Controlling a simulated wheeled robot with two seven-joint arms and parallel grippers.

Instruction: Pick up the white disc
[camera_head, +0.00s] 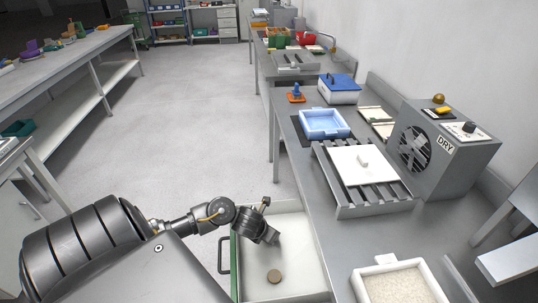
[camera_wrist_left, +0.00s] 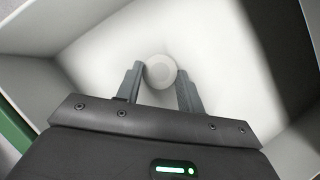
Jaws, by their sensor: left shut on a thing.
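The white disc (camera_wrist_left: 160,71) shows in the left wrist view, round and pale, between the two fingers of my left gripper (camera_wrist_left: 160,85). The fingers are shut on it. In the head view my left gripper (camera_head: 272,240) reaches down into an open white drawer (camera_head: 304,262) with a green front. The disc cannot be made out there, hidden by the gripper or too small against the white floor. My right gripper is not in view.
A brown disc (camera_head: 274,276) lies on the drawer floor near the gripper. The grey workbench (camera_head: 335,240) stands to the right, bearing a slatted rack (camera_head: 375,205), a blue tray (camera_head: 325,124) and a dryer box (camera_head: 440,150).

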